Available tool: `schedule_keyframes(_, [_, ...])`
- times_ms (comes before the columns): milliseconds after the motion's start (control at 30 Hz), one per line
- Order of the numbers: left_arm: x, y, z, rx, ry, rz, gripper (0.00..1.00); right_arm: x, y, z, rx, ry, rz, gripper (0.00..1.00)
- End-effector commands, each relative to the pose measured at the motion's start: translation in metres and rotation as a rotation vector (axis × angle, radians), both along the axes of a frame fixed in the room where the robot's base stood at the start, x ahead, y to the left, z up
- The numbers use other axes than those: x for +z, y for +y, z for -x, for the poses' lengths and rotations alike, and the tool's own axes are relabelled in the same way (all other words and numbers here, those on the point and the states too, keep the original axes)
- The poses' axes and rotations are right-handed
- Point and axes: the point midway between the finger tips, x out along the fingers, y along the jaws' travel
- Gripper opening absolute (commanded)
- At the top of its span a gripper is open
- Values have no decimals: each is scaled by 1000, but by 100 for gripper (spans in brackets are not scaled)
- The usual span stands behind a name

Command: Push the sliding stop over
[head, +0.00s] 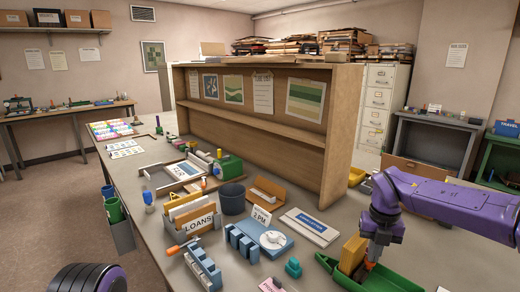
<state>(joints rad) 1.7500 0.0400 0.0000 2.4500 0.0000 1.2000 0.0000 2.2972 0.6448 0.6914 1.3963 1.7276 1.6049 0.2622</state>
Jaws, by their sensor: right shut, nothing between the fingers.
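My right gripper (369,266) comes in from the right on the purple arm and points down into a long green tray (397,280) at the front right of the table. It is shut with nothing in it. A yellow-brown upright block (352,254) stands in the tray, just left of the gripper. I cannot tell whether they touch. Which part is the sliding stop is not clear; the block in the tray may be it or may be stacked cards. The tray's inside right of the gripper looks empty. My left gripper is not in view.
A blue slotted rack (202,270), a blue stand with a dial (273,239), a LOANS card box (190,214) and a white-labelled box (310,227) stand left of the tray. A small teal piece (293,268) lies nearby. A wooden shelf unit (335,140) rises behind.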

Motion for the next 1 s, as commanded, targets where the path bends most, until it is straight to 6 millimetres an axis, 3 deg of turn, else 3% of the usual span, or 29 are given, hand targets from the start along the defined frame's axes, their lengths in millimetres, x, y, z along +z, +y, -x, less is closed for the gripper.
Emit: schedule_keyframes(1000, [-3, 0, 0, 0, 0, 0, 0, -2, -20, 24, 0, 3, -1, 0])
